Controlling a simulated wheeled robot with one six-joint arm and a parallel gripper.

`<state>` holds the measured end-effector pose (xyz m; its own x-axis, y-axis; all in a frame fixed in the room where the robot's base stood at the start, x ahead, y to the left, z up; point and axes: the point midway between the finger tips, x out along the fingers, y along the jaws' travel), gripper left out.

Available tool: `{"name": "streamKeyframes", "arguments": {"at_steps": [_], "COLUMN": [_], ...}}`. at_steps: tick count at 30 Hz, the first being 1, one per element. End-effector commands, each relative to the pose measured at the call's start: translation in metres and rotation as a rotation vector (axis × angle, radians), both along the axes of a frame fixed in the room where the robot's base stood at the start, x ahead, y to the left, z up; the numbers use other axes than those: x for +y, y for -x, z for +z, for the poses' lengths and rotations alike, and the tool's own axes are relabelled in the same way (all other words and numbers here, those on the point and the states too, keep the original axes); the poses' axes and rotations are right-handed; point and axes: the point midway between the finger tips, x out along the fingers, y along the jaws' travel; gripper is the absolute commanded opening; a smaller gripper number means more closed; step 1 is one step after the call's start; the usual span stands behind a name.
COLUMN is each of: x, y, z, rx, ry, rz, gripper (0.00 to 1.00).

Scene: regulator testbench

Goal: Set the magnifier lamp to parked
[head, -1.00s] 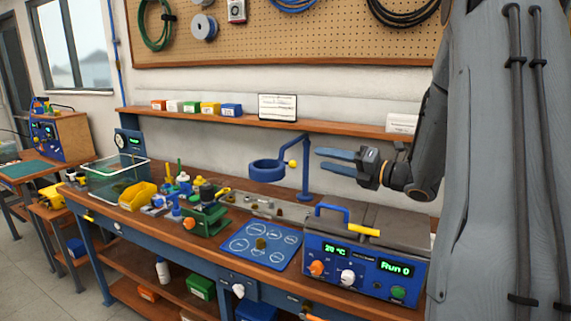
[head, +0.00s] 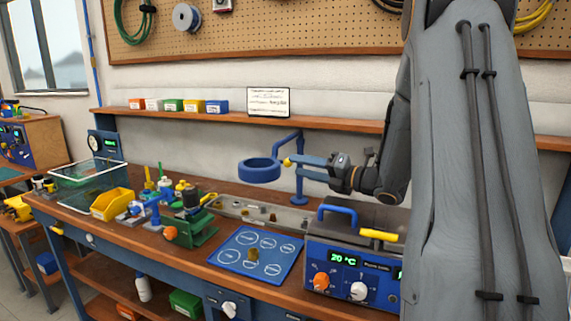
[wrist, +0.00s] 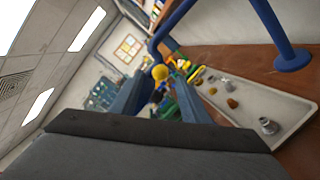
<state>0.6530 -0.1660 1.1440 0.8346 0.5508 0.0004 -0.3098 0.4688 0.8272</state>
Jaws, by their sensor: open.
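The magnifier lamp is a blue post and arm (head: 299,172) with a blue ring head (head: 260,170) over the bench and a yellow ball knob (head: 287,162) beside the ring. My gripper (head: 301,167) is open, its blue fingers pointing left toward the knob, at the lamp post in the head view. In the wrist view the yellow knob (wrist: 160,72) shows between the fingertips of my gripper (wrist: 161,75), with the lamp post (wrist: 280,35) to the right. I cannot tell whether the fingers touch the knob. The ring is hidden in the wrist view.
A blue heater box (head: 350,262) with a blue handle stands below my arm. A blue mat (head: 236,257) with circles, a grey tray (wrist: 285,112) of small parts, a green vise (head: 190,235) and a yellow bin (head: 112,204) line the bench. A shelf (head: 350,124) runs behind.

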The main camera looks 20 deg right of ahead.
Motion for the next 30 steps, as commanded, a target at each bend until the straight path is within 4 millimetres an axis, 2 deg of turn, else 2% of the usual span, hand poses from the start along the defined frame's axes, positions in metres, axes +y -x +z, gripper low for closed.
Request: {"name": "streamKeyframes", "arguments": {"at_steps": [9,21,23,28,29,30], "x": [0.024,0.031,0.031,0.031,0.031,0.031], "y": [-0.037,-0.045,-0.045,-0.045,-0.045,-0.045], "z": [0.001,0.000,0.000,0.000,0.000,0.000], "rx": [0.001,0.000,0.000,0.000,0.000,0.000], "ry": [0.000,0.000,0.000,0.000,0.000,0.000], "rz": [-0.001,0.002,0.002,0.002,0.002,0.002], "gripper": [0.42,0.42,0.33,0.04,0.00,0.00]}}
